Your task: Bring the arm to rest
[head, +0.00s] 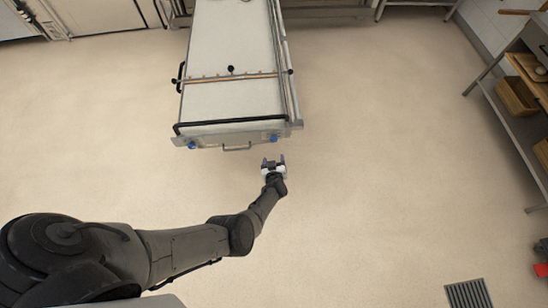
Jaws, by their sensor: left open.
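My left arm (185,250) comes in from the lower left and reaches up and to the right over the floor. My left gripper (273,162) is at its end, open, with its two fingers apart and nothing seen between them. In the picture it lies just below the near end of a long white-topped trolley or loader (230,100), to the right of that end's handle (237,149). A gap of floor shows between the fingers and the trolley. My right gripper is not in view.
The trolley has a black bar (225,122) across its near end and blue knobs. A metal shelf rack (510,110) with a wooden box (517,97) stands at the right edge. A floor drain (468,294) lies at the lower right. The floor in the middle and right is clear.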

